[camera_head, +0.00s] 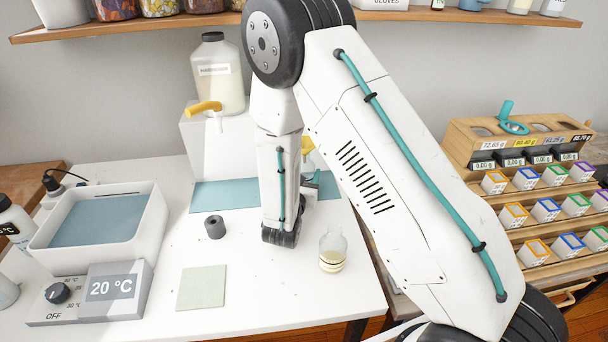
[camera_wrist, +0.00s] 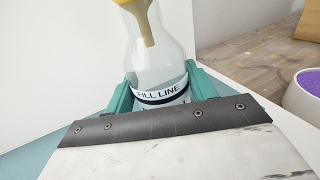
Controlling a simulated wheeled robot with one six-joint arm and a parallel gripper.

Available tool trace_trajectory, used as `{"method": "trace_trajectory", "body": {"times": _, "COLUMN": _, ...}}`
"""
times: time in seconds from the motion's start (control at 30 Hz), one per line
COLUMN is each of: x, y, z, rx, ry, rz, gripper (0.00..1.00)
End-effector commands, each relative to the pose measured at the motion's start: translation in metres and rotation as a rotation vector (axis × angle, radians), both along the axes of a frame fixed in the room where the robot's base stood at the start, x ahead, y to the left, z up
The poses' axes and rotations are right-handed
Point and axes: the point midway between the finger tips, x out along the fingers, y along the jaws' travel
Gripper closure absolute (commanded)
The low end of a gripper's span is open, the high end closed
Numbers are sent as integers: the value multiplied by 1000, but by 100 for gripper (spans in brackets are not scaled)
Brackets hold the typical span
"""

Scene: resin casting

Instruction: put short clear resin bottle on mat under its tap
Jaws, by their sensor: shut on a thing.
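A clear bottle (camera_wrist: 158,70) with a white and black FILL LINE band stands between the teal fingers of my gripper (camera_wrist: 160,92) in the wrist view. The gripper is shut on it. The bottle looks empty; its base is hidden by my gripper. A yellow tapered spout (camera_wrist: 146,25) overlaps the bottle's neck; I cannot tell whether it is inside. In the head view, my arm hides the held bottle and most of the yellow tap part (camera_head: 308,158). The teal mat (camera_head: 225,196) lies on the table, partly behind my arm.
A labelled jug (camera_head: 215,75) with a yellow-orange tap (camera_head: 203,107) stands at the back left. Another bottle with pale liquid (camera_head: 332,254) stands near the right edge. A grey ring (camera_head: 214,227), green pad (camera_head: 202,287) and water bath (camera_head: 148,235) are left. A rack (camera_head: 520,150) is right.

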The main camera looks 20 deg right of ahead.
Motion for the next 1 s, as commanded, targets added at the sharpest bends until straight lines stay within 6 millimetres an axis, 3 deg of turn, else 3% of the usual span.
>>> {"method": "trace_trajectory", "body": {"times": 0.3, "x": 0, "y": 0, "z": -2, "rx": -1, "ry": -1, "rz": 0, "gripper": 76}}
{"method": "trace_trajectory", "body": {"times": 0.33, "x": 0, "y": 0, "z": -2, "rx": 0, "ry": -1, "rz": 0, "gripper": 36}}
{"method": "trace_trajectory", "body": {"times": 0.4, "x": 0, "y": 0, "z": -2, "rx": 0, "ry": -1, "rz": 0, "gripper": 23}}
{"method": "trace_trajectory", "body": {"times": 0.73, "x": 0, "y": 0, "z": 2, "rx": 1, "ry": -3, "rz": 0, "gripper": 23}}
{"method": "trace_trajectory", "body": {"times": 1.0, "x": -38, "y": 28, "z": 1, "rx": -2, "ry": 1, "rz": 7, "gripper": 23}}
